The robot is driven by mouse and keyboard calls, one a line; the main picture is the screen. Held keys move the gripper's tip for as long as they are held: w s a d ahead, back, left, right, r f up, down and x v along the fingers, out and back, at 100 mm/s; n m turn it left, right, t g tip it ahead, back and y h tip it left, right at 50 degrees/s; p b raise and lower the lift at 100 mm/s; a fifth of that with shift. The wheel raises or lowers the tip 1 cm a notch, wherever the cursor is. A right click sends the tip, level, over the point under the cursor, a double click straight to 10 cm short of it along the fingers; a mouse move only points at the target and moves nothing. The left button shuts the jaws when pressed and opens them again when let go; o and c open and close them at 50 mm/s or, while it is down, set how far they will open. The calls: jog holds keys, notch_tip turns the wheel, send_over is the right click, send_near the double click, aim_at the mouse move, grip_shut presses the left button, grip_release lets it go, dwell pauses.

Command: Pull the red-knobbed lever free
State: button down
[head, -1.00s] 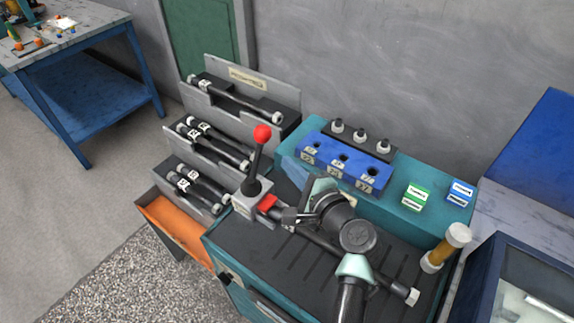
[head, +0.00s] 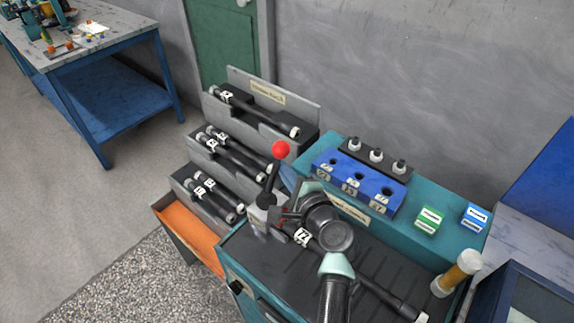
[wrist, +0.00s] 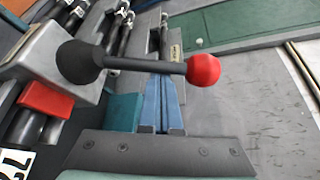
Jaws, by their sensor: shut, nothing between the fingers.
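The lever has a red ball knob (head: 281,150) on a black shaft, which rises from a grey block (head: 262,216) at the left end of the bench. In the wrist view the knob (wrist: 203,70), shaft (wrist: 150,66) and grey block (wrist: 50,65) lie across the upper picture. The lever stands up, tilted slightly right in the head view. My gripper (head: 287,176) is shut and empty, just right of the shaft. In the wrist view my blue fingers (wrist: 165,85) lie together with their tips at the shaft; I cannot tell whether they touch it.
A stepped rack (head: 310,109) with several black cylinders stands behind and left. An orange open drawer (head: 189,236) lies at left. A blue block (head: 340,182) with holes sits on the teal bench behind my arm.

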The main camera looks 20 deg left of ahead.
jog(key=shift+s+f+b, duration=0.1)
jog(key=shift+b, duration=0.55)
